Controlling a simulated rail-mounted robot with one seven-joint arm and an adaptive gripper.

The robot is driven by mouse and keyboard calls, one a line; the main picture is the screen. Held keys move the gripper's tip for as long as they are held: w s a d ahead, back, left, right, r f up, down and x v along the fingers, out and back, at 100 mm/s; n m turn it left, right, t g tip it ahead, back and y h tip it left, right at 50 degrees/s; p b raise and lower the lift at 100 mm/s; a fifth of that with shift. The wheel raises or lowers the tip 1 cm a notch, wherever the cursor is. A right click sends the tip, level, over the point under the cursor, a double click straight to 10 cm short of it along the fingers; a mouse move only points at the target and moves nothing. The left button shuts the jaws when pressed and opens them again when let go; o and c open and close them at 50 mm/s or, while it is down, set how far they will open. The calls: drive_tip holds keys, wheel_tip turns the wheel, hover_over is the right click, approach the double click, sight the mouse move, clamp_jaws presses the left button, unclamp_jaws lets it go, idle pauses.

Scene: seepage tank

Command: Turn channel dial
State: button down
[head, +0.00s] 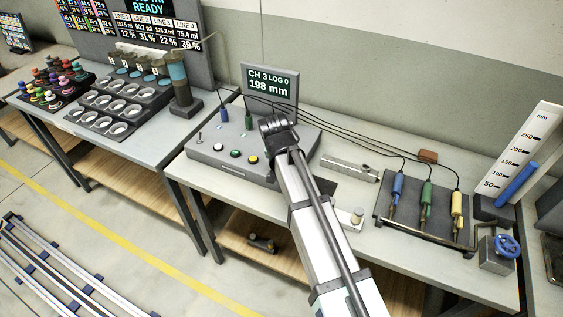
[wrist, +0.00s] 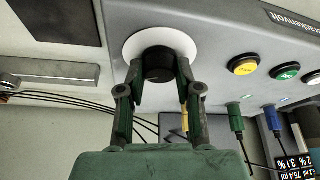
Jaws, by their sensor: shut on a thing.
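The channel dial (wrist: 158,64) is a black round knob on a white disc (wrist: 186,44) on the front of the grey instrument box (wrist: 225,22). My gripper (wrist: 160,78) is shut on the dial, one finger on each side of it. In the head view my gripper (head: 277,128) is over the right part of the box (head: 206,151) and hides the dial. The display (head: 270,85) on the box reads CH 3, LOG 0, 198 mm. The dial's pointer or marks cannot be made out.
A yellow button (wrist: 243,65) and a green button (wrist: 286,71) sit beside the dial on the box. Black cables (head: 345,133) run to a rack with blue, green and yellow probes (head: 427,194). A metal bar (head: 349,168) lies right of the box.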

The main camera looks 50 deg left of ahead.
drive_tip(key=c, duration=0.8)
unclamp_jaws()
drive_tip(key=v, duration=1.2)
drive_tip(key=shift+w, duration=0.1)
